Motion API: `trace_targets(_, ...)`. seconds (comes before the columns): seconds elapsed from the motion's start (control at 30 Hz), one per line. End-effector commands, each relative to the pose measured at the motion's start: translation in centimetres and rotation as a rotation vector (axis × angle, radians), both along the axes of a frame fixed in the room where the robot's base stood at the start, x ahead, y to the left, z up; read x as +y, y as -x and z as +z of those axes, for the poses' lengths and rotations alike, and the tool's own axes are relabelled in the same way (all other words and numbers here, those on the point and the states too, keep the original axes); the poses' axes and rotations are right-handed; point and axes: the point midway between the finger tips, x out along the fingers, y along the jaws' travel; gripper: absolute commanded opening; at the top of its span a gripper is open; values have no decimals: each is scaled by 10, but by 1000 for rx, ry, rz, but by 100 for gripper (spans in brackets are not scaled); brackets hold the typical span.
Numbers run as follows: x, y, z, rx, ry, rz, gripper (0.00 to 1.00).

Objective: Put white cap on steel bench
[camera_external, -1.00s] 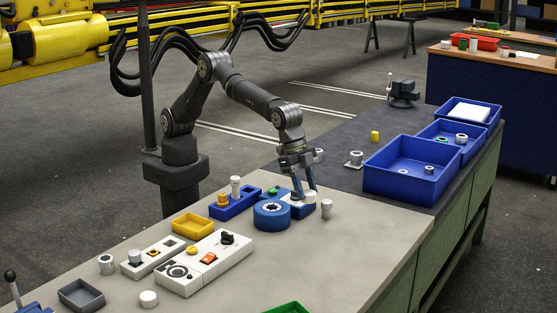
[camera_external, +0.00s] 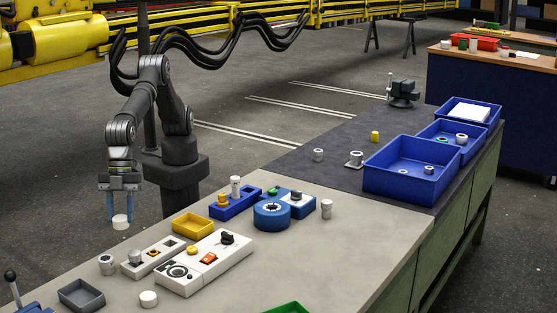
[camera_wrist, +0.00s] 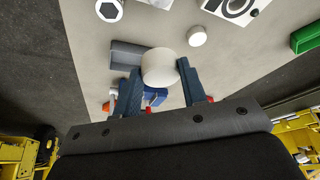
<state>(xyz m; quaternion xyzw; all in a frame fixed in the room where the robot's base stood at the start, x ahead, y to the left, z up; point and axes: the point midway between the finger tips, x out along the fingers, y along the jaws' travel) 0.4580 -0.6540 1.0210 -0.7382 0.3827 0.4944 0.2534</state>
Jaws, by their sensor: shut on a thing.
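The white cap (camera_external: 121,222) is a short white cylinder, held between the fingertips of my gripper (camera_external: 122,208). In the wrist view the cap (camera_wrist: 159,68) sits between the two blue-grey fingers of my gripper (camera_wrist: 158,85). It is held in the air; in the external view it shows against the floor, just past the bench's far left edge. The bench has a pale grey top (camera_external: 345,255) and a dark top section (camera_external: 310,165) further back. A second white round piece (camera_external: 148,299) stands on the pale top; it also shows in the wrist view (camera_wrist: 197,36).
A grey tray (camera_external: 82,296), white control box (camera_external: 195,272), yellow bin (camera_external: 193,226) and blue round part (camera_external: 272,216) stand on the pale top. Blue bins (camera_external: 412,185) stand on the dark section. The front right of the pale top is largely clear.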

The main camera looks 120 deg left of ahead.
Motion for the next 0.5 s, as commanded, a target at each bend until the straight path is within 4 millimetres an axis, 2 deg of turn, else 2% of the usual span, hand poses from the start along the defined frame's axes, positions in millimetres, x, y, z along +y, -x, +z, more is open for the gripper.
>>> trace_targets(0.03,-9,14,0,0,0,-25,17)
trace_targets(0.1,-19,30,0,0,0,-52,17)
trace_targets(0.3,-37,63,-2,0,0,-104,17)
trace_targets(0.5,-35,59,-37,2,-3,-100,17)
